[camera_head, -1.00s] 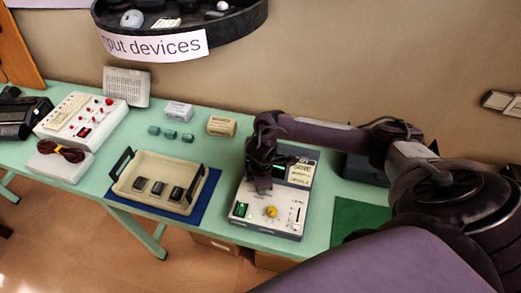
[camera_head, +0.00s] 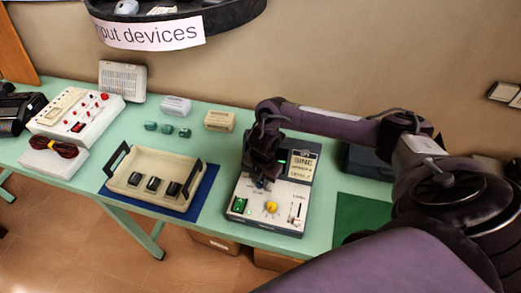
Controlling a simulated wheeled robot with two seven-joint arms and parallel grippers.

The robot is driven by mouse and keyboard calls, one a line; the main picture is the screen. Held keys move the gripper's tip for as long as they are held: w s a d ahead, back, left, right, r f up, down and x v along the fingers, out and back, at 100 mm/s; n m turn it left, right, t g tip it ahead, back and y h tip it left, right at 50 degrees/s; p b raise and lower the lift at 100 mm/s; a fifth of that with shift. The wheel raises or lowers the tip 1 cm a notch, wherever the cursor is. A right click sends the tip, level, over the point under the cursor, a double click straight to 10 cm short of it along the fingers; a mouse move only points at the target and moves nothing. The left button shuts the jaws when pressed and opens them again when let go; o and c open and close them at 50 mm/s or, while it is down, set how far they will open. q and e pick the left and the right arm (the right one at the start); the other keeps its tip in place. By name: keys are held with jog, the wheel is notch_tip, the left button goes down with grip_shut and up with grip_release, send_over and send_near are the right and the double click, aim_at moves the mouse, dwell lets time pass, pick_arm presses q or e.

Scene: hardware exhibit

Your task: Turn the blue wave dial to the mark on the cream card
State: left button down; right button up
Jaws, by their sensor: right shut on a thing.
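The signal box (camera_head: 283,221) stands on the green table, with a grey upper part, a small green-lit screen (camera_head: 282,162) and a white front panel. A cream card (camera_head: 303,165) stands at its upper right; its top word reads "SINE" and the smaller print is hard to read. My right gripper (camera_head: 261,181) points down over the panel's upper left, shut on the blue wave dial (camera_head: 260,184). Only a sliver of blue shows under the fingers, so the dial's pointer and angle are hidden. My left gripper is out of view.
The panel also has a yellow knob (camera_head: 271,207), a green switch (camera_head: 239,204) and a slider (camera_head: 297,209). A cream tray (camera_head: 152,203) with black pieces sits left on a blue mat. A green mat (camera_head: 362,216) lies right. A round shelf (camera_head: 230,18) hangs above.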

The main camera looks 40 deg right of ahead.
aim_at(262, 181)
jog(key=shift+n, duration=0.5)
jog(key=o, duration=0.7)
notch_tip(262, 181, up, 7)
jog(key=shift+d+r, duration=0.1)
jog(key=shift+d, duration=0.05)
jog(key=shift+s+r, duration=0.15)
jog(key=shift+r, duration=0.2)
dwell(0.3)
